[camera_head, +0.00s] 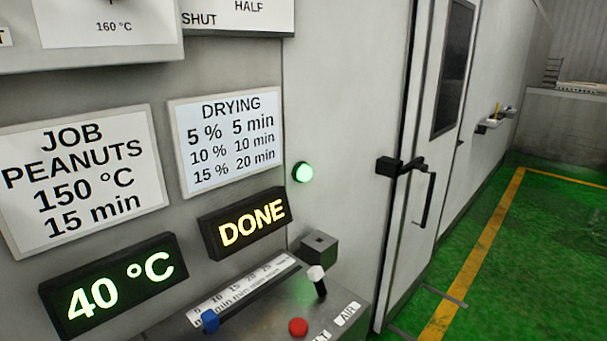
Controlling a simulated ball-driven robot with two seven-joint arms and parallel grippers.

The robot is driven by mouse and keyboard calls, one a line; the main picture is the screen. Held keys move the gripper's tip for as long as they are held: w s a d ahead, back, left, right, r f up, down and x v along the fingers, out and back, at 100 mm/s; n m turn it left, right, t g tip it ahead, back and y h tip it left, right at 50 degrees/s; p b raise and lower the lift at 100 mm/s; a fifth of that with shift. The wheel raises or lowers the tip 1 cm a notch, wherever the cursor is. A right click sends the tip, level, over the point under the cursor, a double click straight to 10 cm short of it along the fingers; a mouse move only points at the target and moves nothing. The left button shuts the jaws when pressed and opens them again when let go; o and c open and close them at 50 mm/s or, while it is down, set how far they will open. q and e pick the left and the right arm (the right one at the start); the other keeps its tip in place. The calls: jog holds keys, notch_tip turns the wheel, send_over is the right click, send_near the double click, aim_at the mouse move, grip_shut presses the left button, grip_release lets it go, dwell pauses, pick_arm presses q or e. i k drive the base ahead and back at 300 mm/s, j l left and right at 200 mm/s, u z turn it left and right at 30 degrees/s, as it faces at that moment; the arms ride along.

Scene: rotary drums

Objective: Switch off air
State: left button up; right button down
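A label reading AIR (347,314) lies at the right end of the sloped control panel (262,312). A toggle lever (318,280) with a white tip and dark stem stands just up and left of that label. A round red button (298,327) is below the lever, near a partly cut-off label ending in T. The lever leans slightly up and left; I cannot tell from this which setting it marks. Neither of my grippers is in view.
A blue slider knob (210,320) sits on a minutes scale. Displays read DONE (252,222) and 40 °C (120,285). A green lamp (303,172) is lit. A small dark box (320,247) juts out behind the lever. A door handle (428,200) projects at right; the green floor beyond is mostly clear.

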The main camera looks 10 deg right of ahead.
aim_at(316, 274)
jog(key=i+l+u, duration=0.15)
jog(key=l, duration=0.2)
jog(key=i+l+u, duration=0.1)
jog(key=l, duration=0.3)
jog(key=i+l+u, duration=0.15)
jog(key=l, duration=0.25)
jog(key=l+u, duration=0.1)
jog(key=l, duration=0.25)
jog(key=i, duration=0.05)
